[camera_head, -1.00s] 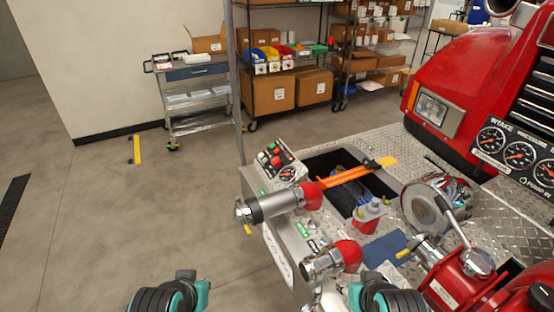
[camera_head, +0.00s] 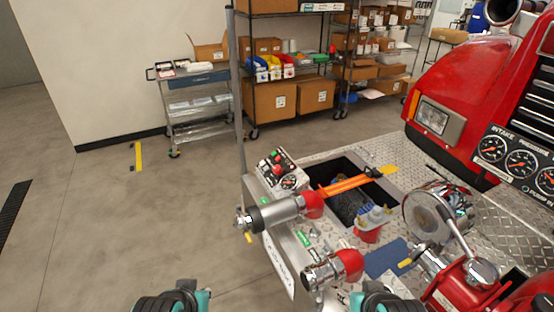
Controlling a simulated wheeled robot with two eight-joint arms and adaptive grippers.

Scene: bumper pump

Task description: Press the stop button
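A small control panel (camera_head: 278,169) sits on the near left corner of the fire truck's bumper, with red and green controls and a gauge (camera_head: 289,182). A red button (camera_head: 277,171) shows on it; its label is too small to read, so I cannot tell if it is the stop button. Only dark and teal parts of my two arms show at the bottom edge, left and right of centre. They are well apart from the panel. The fingers of both grippers are out of view.
Two capped pipe outlets (camera_head: 270,214) (camera_head: 333,270) stick out from the bumper near the panel. An open well (camera_head: 350,205) with orange straps lies right of it. A wheeled cart (camera_head: 195,100) and shelves with boxes (camera_head: 268,99) stand behind.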

